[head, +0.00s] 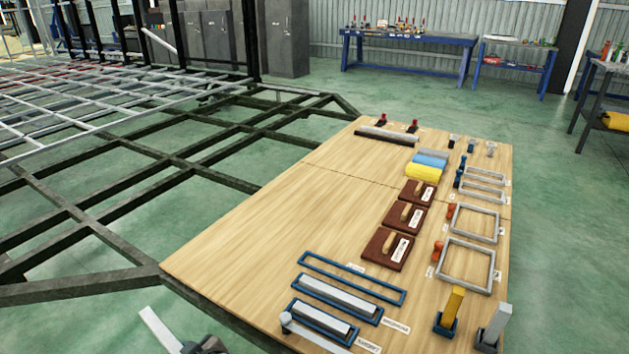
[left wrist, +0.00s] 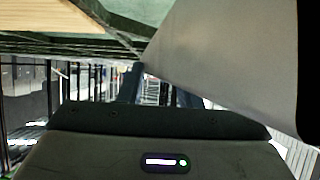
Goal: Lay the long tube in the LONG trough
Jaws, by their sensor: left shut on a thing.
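A grey tube (head: 160,329), which I take for the long tube, is held in my left gripper (head: 190,347) at the bottom edge of the head view, off the table's near left edge. Its far end points up and left. In the left wrist view the tube (left wrist: 235,60) fills the upper right, very close. The gripper is mostly cut off. The long trough, a blue frame (head: 320,268), lies empty on the table, the farthest and longest of three. Its label is too small to read. My right gripper is not in view.
Nearer, a middle blue trough (head: 376,319) and a short one (head: 353,336) each hold a grey bar. A grey rod (head: 313,335) lies in front. Brown blocks (head: 388,250), grey frames and upright posts stand rightward. The wooden table (head: 250,240) is bare at left.

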